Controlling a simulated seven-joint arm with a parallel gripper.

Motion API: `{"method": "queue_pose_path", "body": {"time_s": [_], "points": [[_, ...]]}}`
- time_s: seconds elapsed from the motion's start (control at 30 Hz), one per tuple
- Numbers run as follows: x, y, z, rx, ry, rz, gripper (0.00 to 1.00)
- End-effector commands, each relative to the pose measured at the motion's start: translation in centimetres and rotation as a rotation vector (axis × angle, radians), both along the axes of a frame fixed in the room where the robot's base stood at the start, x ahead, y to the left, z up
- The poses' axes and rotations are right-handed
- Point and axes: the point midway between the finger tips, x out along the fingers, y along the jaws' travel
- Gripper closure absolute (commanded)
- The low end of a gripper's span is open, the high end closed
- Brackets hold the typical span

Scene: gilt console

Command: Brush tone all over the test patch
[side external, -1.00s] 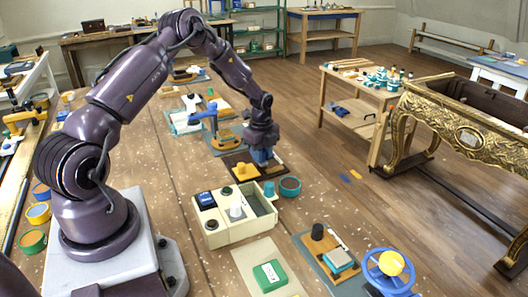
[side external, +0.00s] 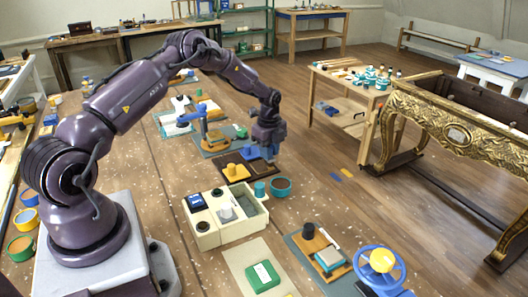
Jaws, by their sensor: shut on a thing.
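My gripper (side external: 270,149) is at the far end of the arm, low over the right part of a dark board (side external: 235,180). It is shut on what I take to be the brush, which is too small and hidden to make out. A blue area (side external: 251,153) shows just left of the gripper at the board's back edge; I cannot tell whether it is the test patch. A yellow-orange knob (side external: 231,170) and a tan piece (side external: 260,168) are on the board. The contact under the gripper is hidden.
A cream divided box (side external: 209,240), a small teal cup (side external: 259,189) and a teal bowl (side external: 281,187) stand in front of the board. A blue and orange stand (side external: 215,136) is behind left.

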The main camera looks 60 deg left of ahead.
Motion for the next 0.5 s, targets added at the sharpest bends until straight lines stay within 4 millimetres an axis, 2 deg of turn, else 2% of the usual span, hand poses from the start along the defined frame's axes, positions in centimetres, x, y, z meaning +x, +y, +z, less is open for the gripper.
{"method": "queue_pose_path", "body": {"time_s": [0.1, 0.5], "points": [[0.8, -0.1, 0.0, -0.001, -0.002, 0.0, 0.98], [-1.9, 0.0, 0.0, 0.0, 0.002, 0.001, 0.98]]}}
